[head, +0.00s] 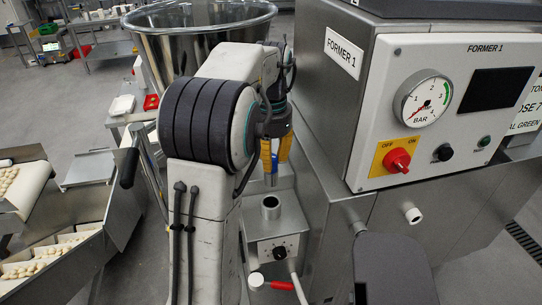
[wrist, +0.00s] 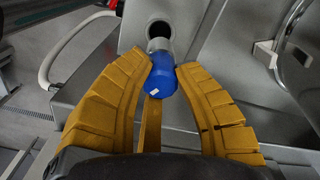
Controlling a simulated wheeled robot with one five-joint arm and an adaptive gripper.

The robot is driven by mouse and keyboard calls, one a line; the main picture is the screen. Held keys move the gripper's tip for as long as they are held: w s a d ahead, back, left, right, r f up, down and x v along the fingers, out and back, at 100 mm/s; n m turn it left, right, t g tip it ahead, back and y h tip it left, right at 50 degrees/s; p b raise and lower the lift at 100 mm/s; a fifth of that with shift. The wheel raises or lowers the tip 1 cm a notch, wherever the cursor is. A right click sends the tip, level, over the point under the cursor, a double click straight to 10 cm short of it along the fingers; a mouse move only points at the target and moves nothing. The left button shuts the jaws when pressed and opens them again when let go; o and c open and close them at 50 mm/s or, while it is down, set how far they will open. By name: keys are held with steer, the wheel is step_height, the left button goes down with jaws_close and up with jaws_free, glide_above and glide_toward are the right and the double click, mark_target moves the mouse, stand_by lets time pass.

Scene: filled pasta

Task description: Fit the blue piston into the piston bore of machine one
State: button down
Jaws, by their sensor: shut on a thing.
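My gripper (head: 274,152) has yellow ribbed fingers and points down beside the machine marked FORMER 1 (head: 345,50). In the wrist view my gripper (wrist: 165,68) is shut on the blue piston (wrist: 162,80), which has a pale metal end. The piston (head: 270,179) shows just below the fingers in the head view. The piston bore (head: 270,203) is a short upright metal collar with a dark opening, on a grey block. The piston hangs above it with a small gap. In the wrist view the dark bore (wrist: 159,28) shows just beyond the metal end.
The block carries a black knob (head: 280,252). A red-handled lever (head: 279,285) sits below it. The former's panel has a pressure gauge (head: 422,99) and a red switch (head: 397,160). A large steel hopper (head: 200,35) stands behind my arm. Conveyors with pasta (head: 45,250) are at left.

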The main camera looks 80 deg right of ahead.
mark_target(271, 176)
steer(key=shift+f+b, duration=1.45)
steer(key=shift+f, duration=1.4)
steer(key=shift+p, duration=0.3)
steer(key=shift+f+b, duration=2.1)
steer(key=shift+f, duration=0.65)
stand_by(0.3)
steer(key=shift+a+f, duration=0.1)
steer(key=shift+f, duration=0.15)
stand_by(0.9)
steer(key=c, duration=0.6)
jaws_free()
steer(key=shift+r, duration=0.15)
